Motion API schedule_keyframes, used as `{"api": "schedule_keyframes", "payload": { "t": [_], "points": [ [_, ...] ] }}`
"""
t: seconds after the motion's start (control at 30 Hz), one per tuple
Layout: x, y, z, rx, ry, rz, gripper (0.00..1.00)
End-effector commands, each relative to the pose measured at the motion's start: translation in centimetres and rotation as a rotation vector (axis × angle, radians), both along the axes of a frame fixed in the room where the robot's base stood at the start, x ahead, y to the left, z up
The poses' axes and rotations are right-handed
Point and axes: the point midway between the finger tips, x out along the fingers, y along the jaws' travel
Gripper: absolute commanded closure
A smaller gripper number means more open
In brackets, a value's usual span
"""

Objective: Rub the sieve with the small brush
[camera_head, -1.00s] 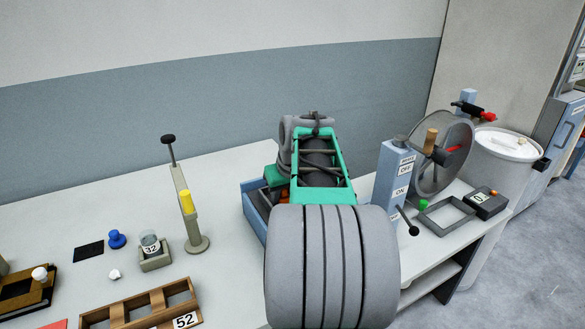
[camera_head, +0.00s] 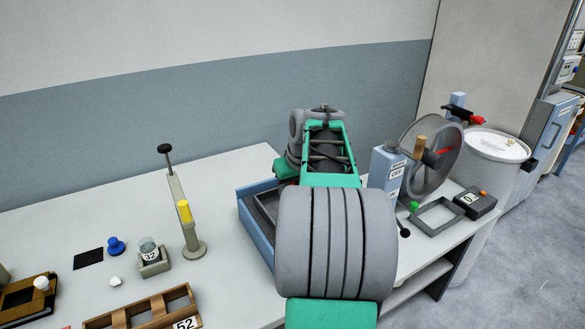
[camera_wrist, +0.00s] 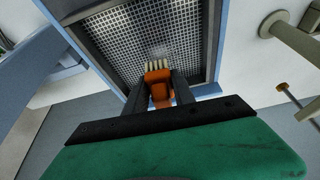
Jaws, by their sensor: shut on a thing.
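My gripper (camera_wrist: 160,93) is shut on the small brush (camera_wrist: 158,80), which has an orange body and pale bristles, in the wrist view. The bristle end lies over the mesh of the sieve (camera_wrist: 115,32); I cannot tell whether the bristles touch it. The sieve is a grey mesh in a dark frame inside a light blue tray, and it also shows in the head view (camera_head: 266,206). In the head view my arm hides the gripper, the brush and the right part of the tray.
A glass jar (camera_head: 149,247), a blue knob (camera_head: 116,246) and a wooden rack (camera_head: 150,308) are further left.

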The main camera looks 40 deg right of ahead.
Motion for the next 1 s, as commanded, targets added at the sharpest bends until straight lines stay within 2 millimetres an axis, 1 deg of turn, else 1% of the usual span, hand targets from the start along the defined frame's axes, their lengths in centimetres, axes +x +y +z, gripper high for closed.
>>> {"api": "schedule_keyframes", "payload": {
  "t": [0.03, 0.1, 0.4, 0.5, 1.0],
  "points": [
    [0.1, 0.0, 0.9, -0.001, -0.002, 0.002, 1.00],
    [0.1, 0.1, 1.6, -0.002, -0.001, 0.004, 1.00],
    [0.4, 0.5, 4.3, -0.001, -0.002, 0.013, 1.00],
    [0.5, 0.6, 4.9, -0.001, -0.002, 0.015, 1.00],
    [0.5, 0.7, 5.0, -0.001, -0.002, 0.015, 1.00]
  ]
}}
